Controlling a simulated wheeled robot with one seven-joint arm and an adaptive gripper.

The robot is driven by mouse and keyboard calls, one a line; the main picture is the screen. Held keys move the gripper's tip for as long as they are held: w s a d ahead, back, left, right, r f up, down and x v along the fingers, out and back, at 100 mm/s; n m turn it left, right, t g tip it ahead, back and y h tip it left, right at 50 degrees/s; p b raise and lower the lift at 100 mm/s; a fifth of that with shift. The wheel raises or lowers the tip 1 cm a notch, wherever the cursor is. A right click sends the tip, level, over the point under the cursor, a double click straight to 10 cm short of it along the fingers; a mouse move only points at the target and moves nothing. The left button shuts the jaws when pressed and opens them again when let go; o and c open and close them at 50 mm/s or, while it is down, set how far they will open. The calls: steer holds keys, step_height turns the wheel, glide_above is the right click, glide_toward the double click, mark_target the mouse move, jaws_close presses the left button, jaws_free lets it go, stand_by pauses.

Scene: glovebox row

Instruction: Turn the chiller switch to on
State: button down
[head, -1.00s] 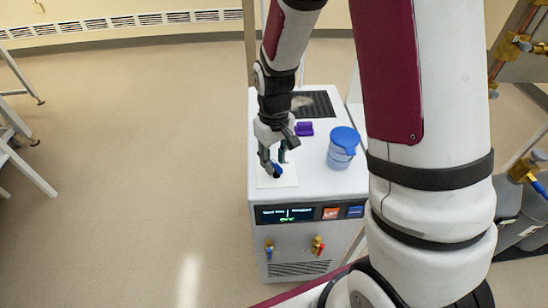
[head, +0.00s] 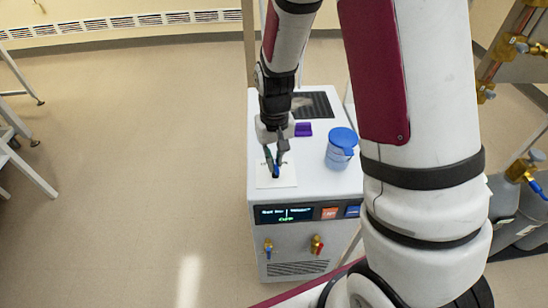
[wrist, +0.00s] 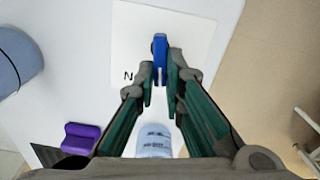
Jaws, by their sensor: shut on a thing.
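The chiller (head: 305,212) is a white box with a dark display and a white label plate (head: 286,180) on its top. The blue switch handle (head: 276,172) stands on that plate. It also shows in the wrist view (wrist: 160,46), pointing away from my gripper. My gripper (head: 277,162) is over the plate with its fingers shut on the switch handle; in the wrist view the fingertips (wrist: 161,76) close around its near end. A letter "N" shows on the plate left of the handle; the rest of the lettering is hidden by my fingers.
A blue-lidded clear container (head: 341,148) stands on the chiller top to the right. A small purple object (head: 303,129) lies behind my gripper. Brass valves (head: 317,245) stick out of the chiller's front.

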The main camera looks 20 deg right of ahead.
steer(key=shift+d+m, duration=0.15)
steer(key=shift+m, duration=0.85)
steer(key=c, duration=1.7)
jaws_free()
step_height(320, 180, up, 12)
steer(key=shift+r, duration=0.1)
